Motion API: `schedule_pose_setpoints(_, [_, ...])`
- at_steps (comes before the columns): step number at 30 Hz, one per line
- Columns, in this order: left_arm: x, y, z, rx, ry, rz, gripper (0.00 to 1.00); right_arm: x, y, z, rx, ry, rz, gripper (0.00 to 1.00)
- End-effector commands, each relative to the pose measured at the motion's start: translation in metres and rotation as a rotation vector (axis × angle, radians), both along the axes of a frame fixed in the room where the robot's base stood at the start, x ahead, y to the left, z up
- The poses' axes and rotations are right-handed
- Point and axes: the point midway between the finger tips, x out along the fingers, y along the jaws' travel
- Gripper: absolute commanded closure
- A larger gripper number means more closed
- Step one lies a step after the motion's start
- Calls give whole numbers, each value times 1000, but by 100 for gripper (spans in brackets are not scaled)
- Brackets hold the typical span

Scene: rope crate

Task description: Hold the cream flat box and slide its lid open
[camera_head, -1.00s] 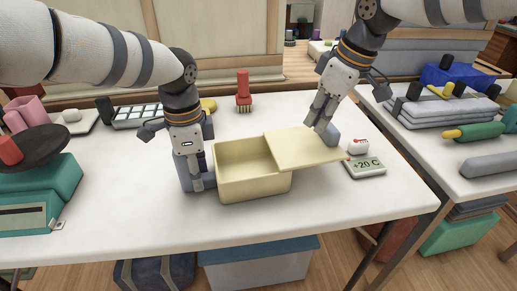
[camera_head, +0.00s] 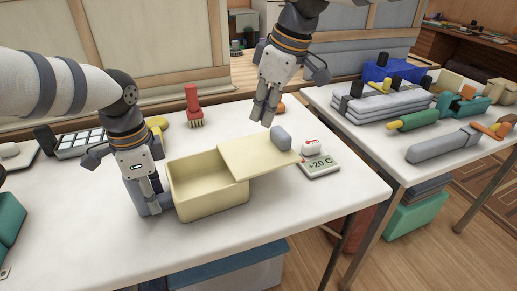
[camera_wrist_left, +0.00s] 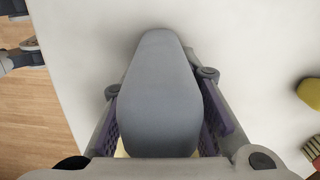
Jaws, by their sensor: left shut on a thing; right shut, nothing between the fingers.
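The cream flat box (camera_head: 208,200) stands on the white table, its left part uncovered and empty inside. Its cream lid (camera_head: 255,158) is slid to the right and overhangs the box's right side. A grey knob (camera_head: 281,138) stands at the lid's right end. My left gripper (camera_head: 152,190) is shut on the grey handle (camera_head: 142,203) at the box's left side. In the left wrist view this grey handle (camera_wrist_left: 160,95) fills the space between the fingers. My right gripper (camera_head: 263,118) is shut and empty, above and apart from the lid and knob.
A white gauge reading "+20 C" (camera_head: 320,166) lies just right of the lid. A red brush (camera_head: 193,105) and a yellow object (camera_head: 157,124) lie behind the box. A second table (camera_head: 380,150) at the right holds folded grey cloths (camera_head: 382,103) and tools. The front right tabletop is clear.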

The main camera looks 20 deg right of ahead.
Motion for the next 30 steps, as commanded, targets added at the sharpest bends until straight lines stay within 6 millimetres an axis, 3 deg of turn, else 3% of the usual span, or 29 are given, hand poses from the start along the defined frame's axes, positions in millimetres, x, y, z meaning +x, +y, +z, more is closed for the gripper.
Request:
schedule_pose_setpoints(2, [-2,0,-3,0,7,0,100,0,0,-1,0,1,0,100])
schedule_pose_setpoints(3, [-2,0,-3,0,7,0,68,0,0,-1,0,1,0,100])
schedule_pose_setpoints(6, [-1,0,-3,1,6,0,49,0,0,-1,0,1,0,100])
schedule_pose_setpoints(17, [0,0,8,-1,0,1,49,0,0,0,0,0,0,100])
schedule_pose_setpoints(24, [1,0,71,-1,-3,1,49,0,0,0,0,0,0,100])
schedule_pose_setpoints(30, [0,-1,109,-1,1,1,49,0,0,0,0,0,0,100])
